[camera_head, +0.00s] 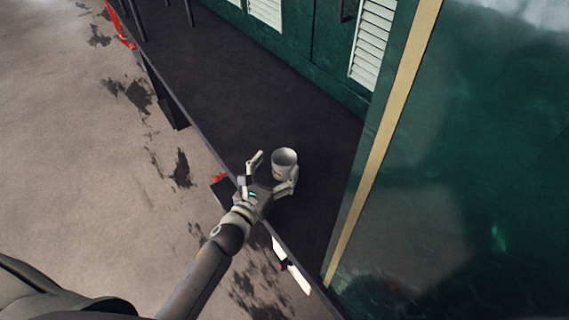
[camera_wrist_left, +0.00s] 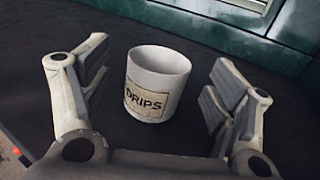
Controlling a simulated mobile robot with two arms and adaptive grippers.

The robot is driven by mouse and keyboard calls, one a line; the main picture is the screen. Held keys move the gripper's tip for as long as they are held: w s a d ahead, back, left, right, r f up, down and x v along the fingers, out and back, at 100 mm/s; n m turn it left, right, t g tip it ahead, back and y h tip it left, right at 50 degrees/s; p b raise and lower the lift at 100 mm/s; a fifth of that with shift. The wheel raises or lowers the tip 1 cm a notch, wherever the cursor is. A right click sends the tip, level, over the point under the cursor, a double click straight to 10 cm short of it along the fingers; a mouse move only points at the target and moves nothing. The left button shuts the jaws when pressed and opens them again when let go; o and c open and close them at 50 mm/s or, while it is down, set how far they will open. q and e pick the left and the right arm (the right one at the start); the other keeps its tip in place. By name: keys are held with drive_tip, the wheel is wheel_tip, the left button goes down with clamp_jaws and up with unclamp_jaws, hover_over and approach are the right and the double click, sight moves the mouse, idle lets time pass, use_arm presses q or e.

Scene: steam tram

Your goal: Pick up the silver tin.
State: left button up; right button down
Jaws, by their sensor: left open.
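The silver tin (camera_head: 284,160) is a pale, open-topped can standing upright on the dark running board of the tram. In the left wrist view the tin (camera_wrist_left: 156,86) bears a label reading DRIPS and stands between the two open fingers. My left gripper (camera_head: 273,170) is at the tin, its fingers spread to either side of it. In the left wrist view the gripper (camera_wrist_left: 158,95) shows a gap between each finger and the tin. The tin's lower part is partly hidden by a finger in the head view. My right gripper is not in view.
The dark running board (camera_head: 235,85) has free room beyond the tin. A green tram wall with white louvres (camera_head: 372,45) rises behind it. A large green panel with a cream edge (camera_head: 385,140) stands close on the right. Stained ground (camera_head: 80,150) lies left.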

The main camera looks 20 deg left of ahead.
sight(289, 151)
use_arm(q)
drive_tip(key=shift+w, duration=0.25)
drive_tip(key=shift+w+d+r+p, duration=0.1)
drive_tip(key=shift+w+p, duration=0.2)
drive_tip(key=shift+w, duration=0.1)
drive_tip(key=shift+w+d+r+p, duration=0.1)
drive_tip(key=shift+w+p, duration=0.2)
drive_tip(key=shift+w, duration=0.1)
drive_tip(key=w, duration=0.2)
drive_tip(key=shift+w+d+f+p, duration=0.2)
drive_tip(key=shift+w+d+p, duration=0.1)
drive_tip(key=shift+w+p, duration=0.1)
drive_tip(key=shift+w+f, duration=0.1)
drive_tip(key=shift+w, duration=0.05)
drive_tip(key=c, duration=1.2)
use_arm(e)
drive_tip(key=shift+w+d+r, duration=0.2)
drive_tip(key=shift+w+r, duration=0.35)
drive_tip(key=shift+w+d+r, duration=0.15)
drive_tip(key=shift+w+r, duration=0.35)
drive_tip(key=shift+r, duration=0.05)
